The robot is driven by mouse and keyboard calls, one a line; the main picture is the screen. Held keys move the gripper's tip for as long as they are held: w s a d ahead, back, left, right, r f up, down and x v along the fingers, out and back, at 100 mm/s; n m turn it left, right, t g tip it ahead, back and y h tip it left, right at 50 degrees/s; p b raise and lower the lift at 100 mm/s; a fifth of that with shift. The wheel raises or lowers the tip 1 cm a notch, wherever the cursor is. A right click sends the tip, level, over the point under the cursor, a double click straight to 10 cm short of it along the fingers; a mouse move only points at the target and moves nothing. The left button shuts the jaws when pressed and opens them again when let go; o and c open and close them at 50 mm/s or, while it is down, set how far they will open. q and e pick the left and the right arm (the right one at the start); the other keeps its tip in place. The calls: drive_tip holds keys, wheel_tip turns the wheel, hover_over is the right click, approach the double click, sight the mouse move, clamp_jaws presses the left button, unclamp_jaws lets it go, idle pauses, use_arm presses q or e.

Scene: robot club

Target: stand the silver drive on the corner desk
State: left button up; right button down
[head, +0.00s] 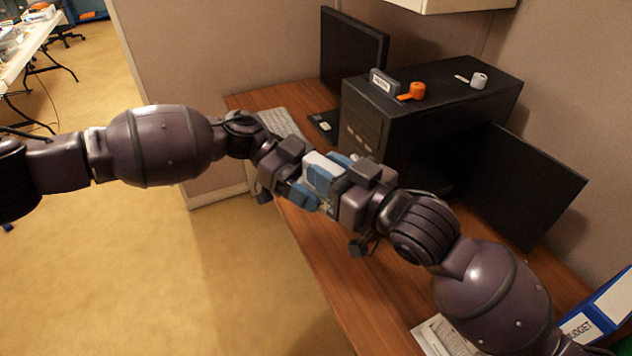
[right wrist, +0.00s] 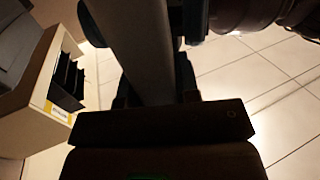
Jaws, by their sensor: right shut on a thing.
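The silver drive (head: 322,170) is a small grey-white block held in the air over the front edge of the wooden corner desk (head: 335,268). My right gripper (head: 332,180) is shut on it, with blue finger pads against its sides. My left gripper (head: 303,190) is right beside the drive from the left, its blue fingers close to it. Whether the left fingers touch or grip the drive is hidden. In the right wrist view the drive (right wrist: 148,50) is a dark grey bar running up from my gripper.
A black computer case (head: 400,120) stands on the desk, with an orange item (head: 411,92) and a white roll (head: 479,80) on top. Two dark monitors (head: 353,55) (head: 522,185), a keyboard (head: 280,122) and a blue binder (head: 600,312) are around it. The front desk strip is partly bare.

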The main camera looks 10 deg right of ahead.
use_arm(q)
drive_tip(key=c, duration=0.7)
drive_tip(key=shift+c, duration=1.1)
use_arm(e)
drive_tip(key=c, duration=1.3)
unclamp_jaws()
use_arm(q)
clamp_jaws()
use_arm(e)
drive_tip(key=shift+o, duration=1.1)
use_arm(q)
drive_tip(key=shift+w, duration=0.1)
use_arm(e)
drive_tip(key=o, duration=0.3)
